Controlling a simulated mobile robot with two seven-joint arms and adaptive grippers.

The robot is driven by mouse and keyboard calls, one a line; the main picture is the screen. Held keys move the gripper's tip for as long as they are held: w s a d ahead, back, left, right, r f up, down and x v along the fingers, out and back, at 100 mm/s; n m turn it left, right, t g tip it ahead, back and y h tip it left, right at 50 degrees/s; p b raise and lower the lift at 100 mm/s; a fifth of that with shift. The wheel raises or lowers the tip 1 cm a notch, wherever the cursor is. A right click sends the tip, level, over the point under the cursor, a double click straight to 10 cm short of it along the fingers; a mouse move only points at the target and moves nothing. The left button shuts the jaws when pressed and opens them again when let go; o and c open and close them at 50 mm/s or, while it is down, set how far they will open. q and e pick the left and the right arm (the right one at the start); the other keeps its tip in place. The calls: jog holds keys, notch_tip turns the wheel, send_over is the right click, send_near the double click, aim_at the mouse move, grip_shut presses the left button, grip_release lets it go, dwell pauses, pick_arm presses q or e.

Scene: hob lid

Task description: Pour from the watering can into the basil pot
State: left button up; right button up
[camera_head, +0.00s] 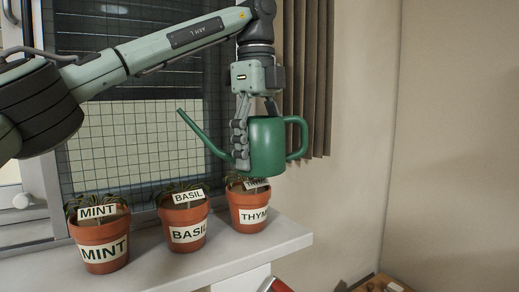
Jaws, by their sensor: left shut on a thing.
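My left gripper (254,118) is shut on the green watering can (268,147) and holds it in the air, roughly upright. The can's spout (203,133) points up and to the left, and its handle is on the right. The basil pot (184,221) stands on the white sill, in the middle of three labelled terracotta pots. In the picture the spout is above the basil pot; the can body is above the thyme pot (247,211) and covers part of its plant. No water shows. My right gripper is not in view.
The mint pot (101,240) stands left of the basil pot. The sill (222,252) ends a little right of the thyme pot. A gridded window is behind, with a brown curtain (309,80) beside it. A red object (275,285) shows at the bottom edge.

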aim_at(263, 117)
pick_arm(q)
jog(key=shift+f, duration=0.2)
jog(key=shift+w+d+f+h, duration=0.1)
jog(key=shift+d+f+h, duration=0.25)
jog(key=shift+f, duration=0.3)
jog(key=shift+d+f+h, duration=0.1)
jog(key=shift+f+h, duration=0.35)
jog(key=shift+f, duration=0.2)
dwell(1.0)
jog(key=shift+w+d+r+t+h, duration=0.1)
jog(key=shift+d+r+t+h, duration=0.15)
jog(key=shift+r+h, duration=0.7)
jog(key=shift+d+r+t+h, duration=0.25)
jog(key=shift+r+h, duration=0.4)
jog(key=shift+r, duration=0.55)
dwell(1.1)
jog(key=shift+a+r+h, duration=0.1)
jog(key=shift+r+h, duration=1)
jog(key=shift+r, duration=0.45)
dwell(0.7)
